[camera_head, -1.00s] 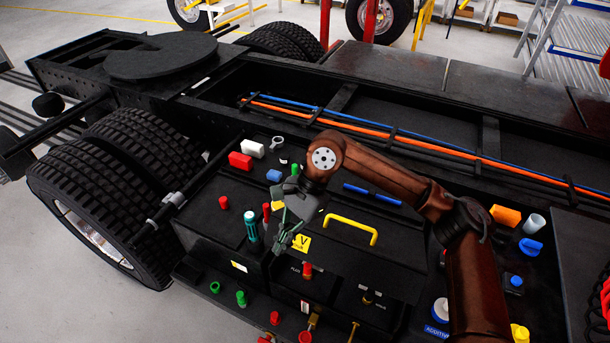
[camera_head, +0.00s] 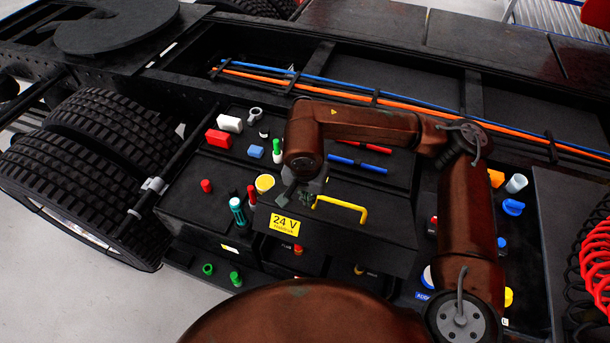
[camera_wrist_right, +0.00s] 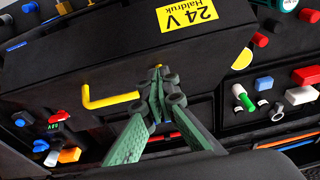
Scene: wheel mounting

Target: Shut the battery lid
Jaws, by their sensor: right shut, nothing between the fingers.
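The battery lid (camera_head: 385,228) is a black panel with a yellow handle (camera_head: 345,208) and a yellow 24 V label (camera_head: 284,225). Red and yellow terminals show below its front edge, so it appears not flush; its exact angle is hard to tell. My right gripper (camera_head: 306,199) is at the handle's left end, partly hidden by my own wrist. In the right wrist view the green-grey fingers (camera_wrist_right: 163,88) are closed together, empty, over the lid and overlapping one end of the handle (camera_wrist_right: 110,100). I cannot tell whether they touch it. My left gripper is not in view.
Small coloured parts surround the lid, including a teal bottle (camera_head: 237,210), a red block (camera_head: 218,138) and a white block (camera_head: 230,123). Blue and orange lines (camera_head: 400,104) run behind it. Tyres (camera_head: 105,130) stand at the left. My arm covers the right side.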

